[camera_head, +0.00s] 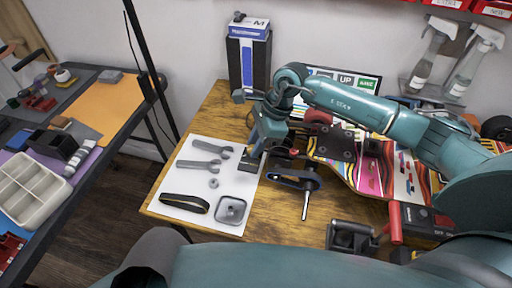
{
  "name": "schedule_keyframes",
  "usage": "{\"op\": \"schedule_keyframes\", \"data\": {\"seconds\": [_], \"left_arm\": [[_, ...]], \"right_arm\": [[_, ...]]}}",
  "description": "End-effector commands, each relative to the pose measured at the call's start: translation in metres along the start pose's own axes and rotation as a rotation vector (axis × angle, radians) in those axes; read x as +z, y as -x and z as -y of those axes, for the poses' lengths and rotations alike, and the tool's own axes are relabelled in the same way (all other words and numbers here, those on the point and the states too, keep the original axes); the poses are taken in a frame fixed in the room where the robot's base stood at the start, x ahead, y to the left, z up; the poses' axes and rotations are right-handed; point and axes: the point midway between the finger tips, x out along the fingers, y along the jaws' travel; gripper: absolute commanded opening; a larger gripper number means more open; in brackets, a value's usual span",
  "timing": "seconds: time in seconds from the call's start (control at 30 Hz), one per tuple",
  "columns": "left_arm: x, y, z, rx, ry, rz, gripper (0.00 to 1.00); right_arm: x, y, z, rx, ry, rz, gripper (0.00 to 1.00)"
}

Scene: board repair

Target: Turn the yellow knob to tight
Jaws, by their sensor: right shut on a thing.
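No yellow knob can be made out clearly. A small yellow patch (403,255) shows at the lower right, partly covered by my arm, and I cannot tell what it is. My right gripper (252,158) reaches in from the right and points down over the right edge of the white sheet. It is shut on a small dark thing, mostly hidden by the fingers. A patterned skateboard deck (371,178) lies right of the gripper, with a dark truck or clamp (334,142) on it. My left gripper is not in view.
A white sheet (184,177) holds grey wrenches (206,164), a dark band (185,203) and a square grey part (231,210). A dark tool with a long shaft (293,180) lies beside the gripper. A blue box (248,60) stands behind. A side table (105,100) is at left.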

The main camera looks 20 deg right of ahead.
Motion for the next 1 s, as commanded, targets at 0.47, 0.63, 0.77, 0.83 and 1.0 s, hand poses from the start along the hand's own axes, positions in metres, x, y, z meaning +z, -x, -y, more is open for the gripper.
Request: {"op": "schedule_keyframes", "data": {"seconds": [0.47, 0.63, 0.77, 0.83, 1.0], "left_arm": [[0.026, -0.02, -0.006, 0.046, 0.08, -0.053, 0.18], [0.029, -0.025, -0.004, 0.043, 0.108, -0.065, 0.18], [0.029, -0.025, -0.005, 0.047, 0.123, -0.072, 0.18], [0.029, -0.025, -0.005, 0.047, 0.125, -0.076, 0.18], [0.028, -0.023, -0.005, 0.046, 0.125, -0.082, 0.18]], "right_arm": [[-0.001, -0.004, 0.005, 0.134, 0.332, -0.001, 0.02], [-0.001, -0.003, 0.005, 0.167, 0.41, -0.002, 0.02], [0.0, -0.002, 0.005, 0.183, 0.447, -0.001, 0.02], [0.0, -0.001, 0.005, 0.189, 0.459, -0.002, 0.02], [0.0, 0.0, 0.005, 0.195, 0.474, -0.003, 0.02]]}}
